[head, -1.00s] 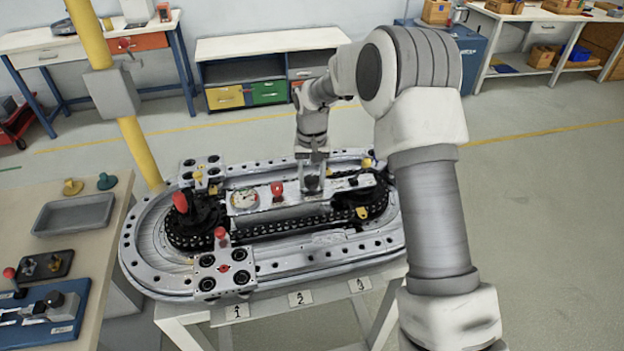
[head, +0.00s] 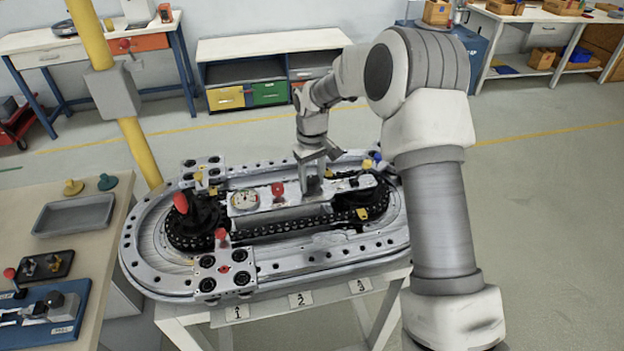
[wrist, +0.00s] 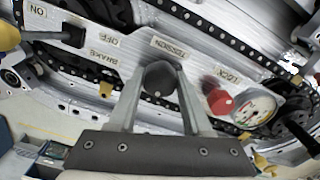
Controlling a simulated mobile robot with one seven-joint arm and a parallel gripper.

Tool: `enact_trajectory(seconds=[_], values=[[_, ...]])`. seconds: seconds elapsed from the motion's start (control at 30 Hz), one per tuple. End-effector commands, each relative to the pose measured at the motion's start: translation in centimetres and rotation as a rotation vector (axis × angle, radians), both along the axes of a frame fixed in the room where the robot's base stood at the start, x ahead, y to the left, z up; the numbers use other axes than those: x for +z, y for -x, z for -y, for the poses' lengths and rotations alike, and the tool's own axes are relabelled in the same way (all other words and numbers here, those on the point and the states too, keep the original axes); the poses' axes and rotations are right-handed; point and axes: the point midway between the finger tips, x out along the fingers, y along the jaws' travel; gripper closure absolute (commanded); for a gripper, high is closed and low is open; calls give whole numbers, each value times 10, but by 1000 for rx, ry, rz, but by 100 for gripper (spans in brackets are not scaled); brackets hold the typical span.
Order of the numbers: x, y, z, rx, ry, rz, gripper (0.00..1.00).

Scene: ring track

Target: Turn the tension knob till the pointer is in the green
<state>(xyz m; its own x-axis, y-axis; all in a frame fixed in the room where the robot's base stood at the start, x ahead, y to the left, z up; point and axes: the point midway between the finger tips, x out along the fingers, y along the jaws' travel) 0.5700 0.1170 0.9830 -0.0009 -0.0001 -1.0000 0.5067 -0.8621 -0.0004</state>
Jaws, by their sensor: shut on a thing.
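The dark tension knob (wrist: 160,78) sits on the pale panel (wrist: 120,53) beside the TENSION label in the wrist view. My gripper (wrist: 158,92) is shut on it, one finger on each side. In the head view my gripper (head: 313,182) is at the panel right of the red lock knob and largely hides the tension knob. The round gauge (head: 243,199) is at the panel's left end; it also shows in the wrist view (wrist: 253,108), with coloured marks on its face. Its pointer is too small to read surely.
The red lock knob (wrist: 220,102) stands between the tension knob and gauge. A brake lever (wrist: 70,36) lies across the tension knob from it. The oval metal track (head: 145,255) with a black chain surrounds the panel. A bench with a grey tray (head: 75,215) stands left.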

Motion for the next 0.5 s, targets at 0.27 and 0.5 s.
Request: enact_trajectory(seconds=[0.27, 0.5], values=[[1, -1, 0, 2, -1, 3, 100], [1, -1, 0, 2, 0, 2, 24]])
